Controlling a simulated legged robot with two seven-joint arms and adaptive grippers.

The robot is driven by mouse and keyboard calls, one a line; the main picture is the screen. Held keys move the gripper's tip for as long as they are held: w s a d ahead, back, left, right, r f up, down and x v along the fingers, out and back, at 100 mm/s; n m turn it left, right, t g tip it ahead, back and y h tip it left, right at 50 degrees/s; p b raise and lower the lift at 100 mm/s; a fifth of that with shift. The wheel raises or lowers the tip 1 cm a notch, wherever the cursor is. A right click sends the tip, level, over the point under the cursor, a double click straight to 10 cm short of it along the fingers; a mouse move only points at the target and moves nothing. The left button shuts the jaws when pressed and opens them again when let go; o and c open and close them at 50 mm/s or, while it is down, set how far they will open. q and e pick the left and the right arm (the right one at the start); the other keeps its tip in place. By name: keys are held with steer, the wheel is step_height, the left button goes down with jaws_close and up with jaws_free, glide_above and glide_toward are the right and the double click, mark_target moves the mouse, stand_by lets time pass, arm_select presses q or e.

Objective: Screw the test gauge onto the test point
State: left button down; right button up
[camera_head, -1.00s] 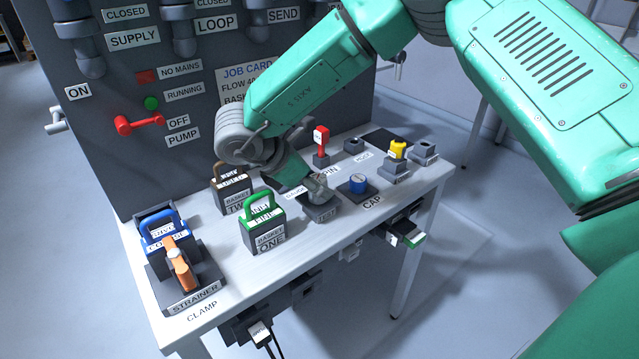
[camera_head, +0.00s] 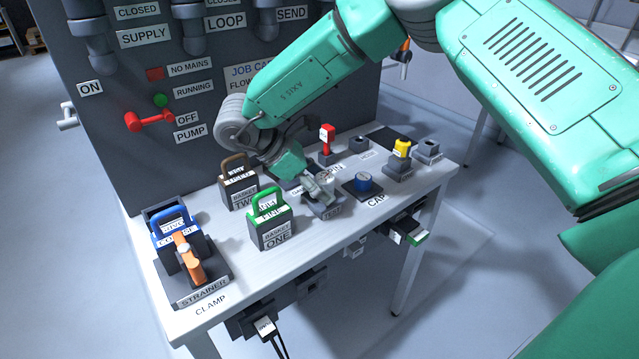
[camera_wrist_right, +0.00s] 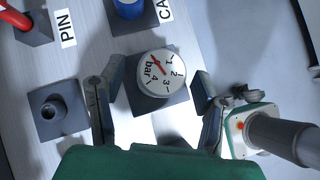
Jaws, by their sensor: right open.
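The test gauge (camera_wrist_right: 158,73) is a round white dial marked bar with a red needle. In the wrist view it sits on a dark square base (camera_wrist_right: 168,102). This matches the block labelled TEST (camera_head: 333,212) in the head view, where the fingers largely hide the gauge. My right gripper (camera_head: 322,196) is above that block. In the wrist view its fingers (camera_wrist_right: 158,92) stand open on both sides of the gauge, with gaps visible. Thread engagement is hidden. My left gripper is out of view.
The blue cap (camera_head: 363,182) stands close right of the TEST block. The red pin (camera_head: 326,138) is behind, the yellow-topped part (camera_head: 402,148) farther right. Green-handled basket ONE (camera_head: 270,230) and basket TWO (camera_head: 238,190) stand left. The panel (camera_head: 110,120) rises behind the table.

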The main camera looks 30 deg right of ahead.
steer(key=shift+w+a+r, duration=0.15)
steer(key=shift+a+r, duration=0.05)
steer(key=shift+r, duration=0.05)
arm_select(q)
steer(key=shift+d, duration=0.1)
arm_select(e)
steer(key=v, duration=1.1)
steer(key=shift+a, duration=0.3)
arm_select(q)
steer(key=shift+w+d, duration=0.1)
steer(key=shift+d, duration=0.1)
arm_select(e)
steer(key=shift+d, duration=0.25)
steer(key=shift+c, duration=0.2)
